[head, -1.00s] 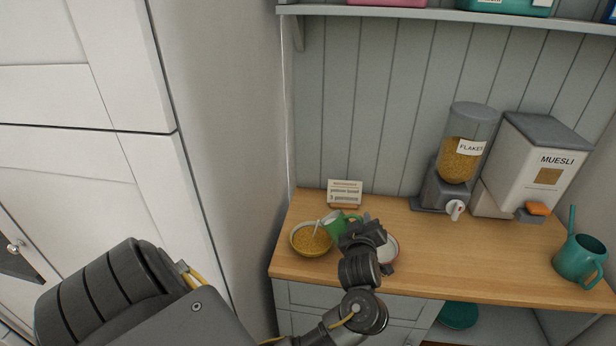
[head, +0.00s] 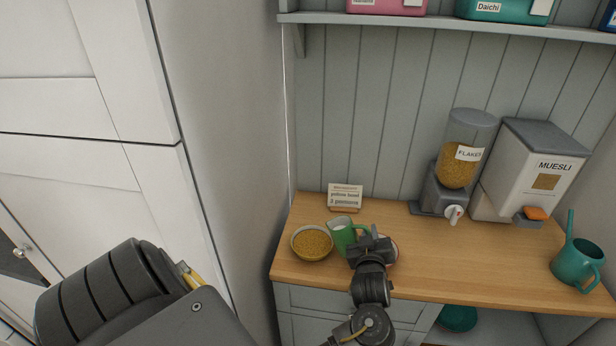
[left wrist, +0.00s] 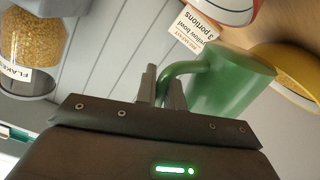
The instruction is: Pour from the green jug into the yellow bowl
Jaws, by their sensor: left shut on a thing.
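The green jug (head: 341,238) is right beside the yellow bowl (head: 312,243), close to upright. I cannot tell whether its base touches the worktop. My left gripper (head: 368,246) is shut on the jug's handle; the left wrist view shows the fingers (left wrist: 162,88) at the handle of the jug (left wrist: 232,82). The yellow bowl holds golden cereal, and its edge shows in the left wrist view (left wrist: 284,85). The inside of the jug is mostly hidden. My right gripper is out of view.
A card (head: 345,196) about the yellow bowl and 3 portions stands behind. A red-rimmed white dish (head: 394,250) is partly hidden behind my gripper. A flakes dispenser (head: 459,165), a muesli dispenser (head: 530,170) and a teal watering can (head: 578,262) stand right. The worktop's middle is clear.

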